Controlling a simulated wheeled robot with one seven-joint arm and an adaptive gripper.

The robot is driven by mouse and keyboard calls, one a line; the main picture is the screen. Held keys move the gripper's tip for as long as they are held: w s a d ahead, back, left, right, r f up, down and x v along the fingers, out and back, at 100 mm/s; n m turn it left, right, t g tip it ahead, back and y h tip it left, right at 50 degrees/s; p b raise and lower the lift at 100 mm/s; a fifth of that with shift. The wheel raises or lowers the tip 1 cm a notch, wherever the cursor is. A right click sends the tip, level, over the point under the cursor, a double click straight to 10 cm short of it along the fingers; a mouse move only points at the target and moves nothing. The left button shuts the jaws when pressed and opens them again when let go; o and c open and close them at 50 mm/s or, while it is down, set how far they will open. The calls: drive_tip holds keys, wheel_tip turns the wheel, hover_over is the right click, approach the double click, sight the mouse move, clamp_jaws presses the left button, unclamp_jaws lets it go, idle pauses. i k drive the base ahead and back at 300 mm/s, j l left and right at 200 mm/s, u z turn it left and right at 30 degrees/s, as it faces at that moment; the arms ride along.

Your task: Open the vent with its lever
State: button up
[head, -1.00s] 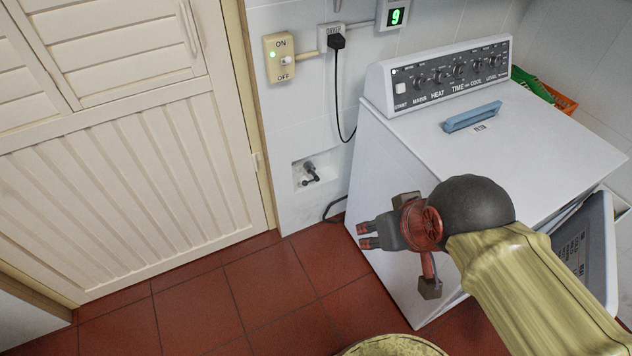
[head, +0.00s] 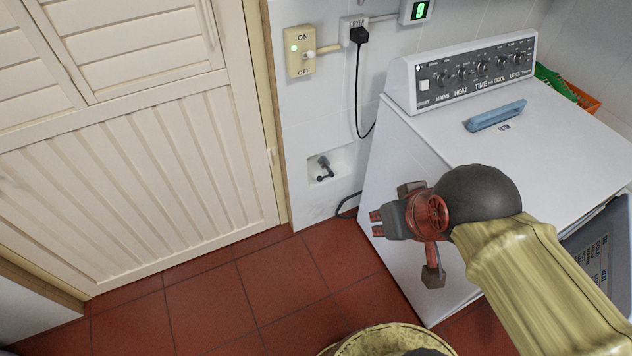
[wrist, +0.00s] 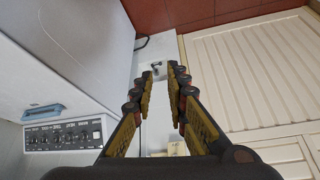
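A dark lever (head: 323,171) sits in a small pale recess (head: 315,177) low in the white wall, between the door and the white machine. I take it to be the vent's lever; whether the vent is open cannot be told. In the wrist view the lever (wrist: 156,68) shows small, beyond the fingertips. My gripper (head: 376,224) is in front of the machine's left side, lower right of the recess in the head view. In the wrist view my gripper (wrist: 161,78) has its fingers apart with nothing between them. It is not touching the lever.
The white machine (head: 400,150) stands close on the right, with a blue handle (head: 495,116) on top. A cable (head: 348,205) runs near the recess. A cream door (head: 130,170) is at left. A yellowish round rim (head: 345,347) is at the bottom.

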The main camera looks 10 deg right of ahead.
sight(319, 179)
drive_tip(key=i+j, duration=0.45)
drive_tip(key=j, duration=0.15)
drive_tip(key=i+j, duration=0.5)
drive_tip(key=z, duration=1.75)
drive_tip(key=k+j, duration=0.05)
